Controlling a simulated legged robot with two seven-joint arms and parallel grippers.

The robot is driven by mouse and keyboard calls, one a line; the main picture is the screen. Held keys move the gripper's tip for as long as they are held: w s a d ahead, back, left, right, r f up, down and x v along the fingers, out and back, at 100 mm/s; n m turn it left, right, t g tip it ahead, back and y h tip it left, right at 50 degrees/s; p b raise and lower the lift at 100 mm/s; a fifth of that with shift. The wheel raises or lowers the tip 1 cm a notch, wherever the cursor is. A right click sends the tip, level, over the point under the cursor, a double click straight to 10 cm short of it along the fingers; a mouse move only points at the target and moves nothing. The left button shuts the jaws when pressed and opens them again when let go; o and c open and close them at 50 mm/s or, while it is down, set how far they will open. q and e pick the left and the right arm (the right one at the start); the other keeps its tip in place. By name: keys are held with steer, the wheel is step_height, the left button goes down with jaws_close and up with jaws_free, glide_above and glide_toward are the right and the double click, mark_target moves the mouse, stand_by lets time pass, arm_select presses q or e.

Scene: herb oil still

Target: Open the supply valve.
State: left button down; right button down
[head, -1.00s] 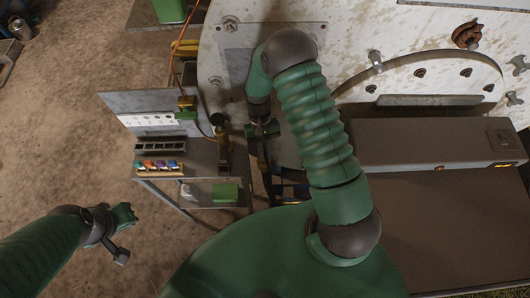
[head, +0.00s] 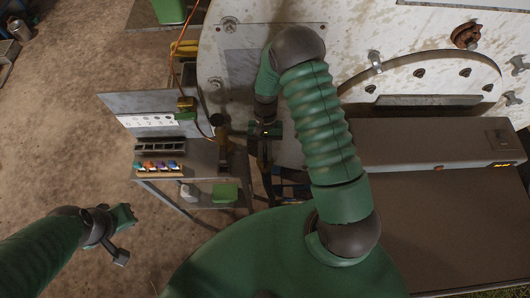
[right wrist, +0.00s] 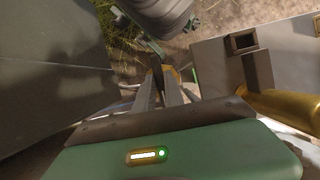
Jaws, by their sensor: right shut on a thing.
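My right gripper (head: 263,150) reaches down in front of the still's pale metal face, just right of an upright brass fitting (head: 223,146). In the right wrist view its two fingers (right wrist: 160,88) are close together, with a thin yellowish piece (right wrist: 171,76) at their tips. It looks like the supply valve's handle, but most of it is hidden. A brass pipe (right wrist: 285,106) shows to the right of the fingers. My left gripper (head: 128,215) hangs over bare floor at the lower left, away from everything; its jaw opening is too small to make out.
A small metal stand (head: 165,185) left of the right gripper carries a numbered white strip (head: 150,121), a dark rack (head: 160,146) and coloured pieces (head: 158,166). A green box (head: 225,192) sits lower down. A brown cabinet (head: 440,225) fills the right.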

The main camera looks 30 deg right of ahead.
mark_target(265, 161)
steer(key=c, duration=1.7)
jaws_free()
steer(key=shift+w+d+r, duration=0.1)
steer(key=shift+w, duration=0.25)
steer(key=shift+c, duration=0.2)
steer(key=shift+o, duration=1.4)
steer(key=shift+s, duration=0.1)
steer(key=shift+r, duration=0.3)
steer(key=shift+s+a+r+b, duration=0.15)
steer(key=shift+s+r+b, duration=0.1)
steer(key=shift+r+b, duration=0.3)
steer(key=shift+s+a+r+b, duration=0.15)
steer(key=shift+s+r+b, duration=0.15)
steer(key=shift+r, duration=0.35)
steer(key=s+a+r+b, duration=0.1)
steer(key=s+a+b, duration=0.1)
steer(key=s+a, duration=0.5)
steer(key=s, duration=0.5)
steer(key=shift+s+a+r, duration=0.2)
steer(key=shift+a+r, duration=0.1)
steer(key=shift+a, duration=0.05)
